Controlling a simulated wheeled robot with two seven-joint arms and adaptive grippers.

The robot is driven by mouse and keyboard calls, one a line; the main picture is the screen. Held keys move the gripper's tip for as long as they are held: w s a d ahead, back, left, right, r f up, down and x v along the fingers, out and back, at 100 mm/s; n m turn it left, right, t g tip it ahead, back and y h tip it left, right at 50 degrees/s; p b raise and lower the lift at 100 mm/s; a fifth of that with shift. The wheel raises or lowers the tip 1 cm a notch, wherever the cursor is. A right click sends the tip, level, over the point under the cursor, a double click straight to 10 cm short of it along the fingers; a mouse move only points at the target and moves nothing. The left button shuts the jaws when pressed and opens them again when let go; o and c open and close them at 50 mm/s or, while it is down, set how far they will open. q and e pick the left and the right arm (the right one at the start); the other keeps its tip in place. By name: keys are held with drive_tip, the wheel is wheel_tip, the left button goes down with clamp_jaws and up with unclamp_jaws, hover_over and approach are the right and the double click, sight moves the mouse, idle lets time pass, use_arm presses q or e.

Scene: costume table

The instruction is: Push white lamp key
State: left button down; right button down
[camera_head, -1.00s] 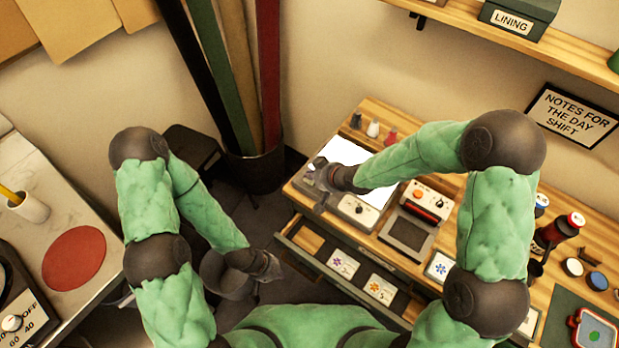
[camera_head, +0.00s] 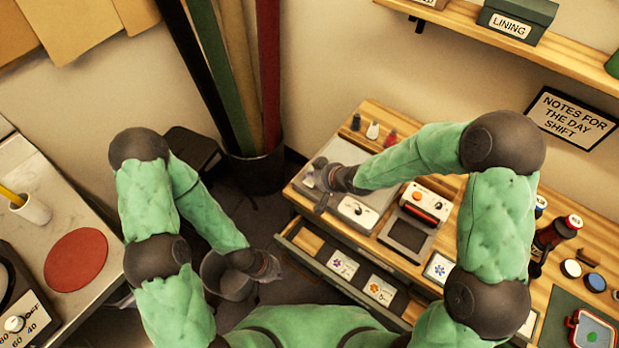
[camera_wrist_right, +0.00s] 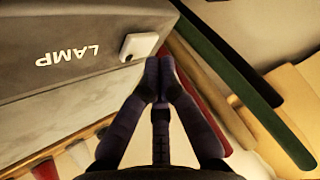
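The white lamp key (camera_wrist_right: 140,46) sits beside the word LAMP on a grey housing (camera_wrist_right: 60,30) in the right wrist view. My right gripper (camera_wrist_right: 160,66) has its fingertips together, right by the key's edge; I cannot tell whether they touch it. In the head view my right gripper (camera_head: 318,178) is at the left end of the light panel (camera_head: 347,152), whose surface is dull grey; the key is hidden there. My left gripper (camera_head: 272,268) hangs low over the floor, away from the lamp; its fingers are too small to read.
A white knob box (camera_head: 357,211) and a device with an orange button (camera_head: 425,203) stand near the panel. Small pegs (camera_head: 373,130) stand behind it. An open drawer with cards (camera_head: 342,265) juts out below. A bin of fabric rolls (camera_head: 255,170) stands left of the table.

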sight(312, 183)
use_arm(q)
drive_tip(key=shift+r, duration=0.25)
use_arm(e)
drive_tip(key=shift+r, duration=0.3)
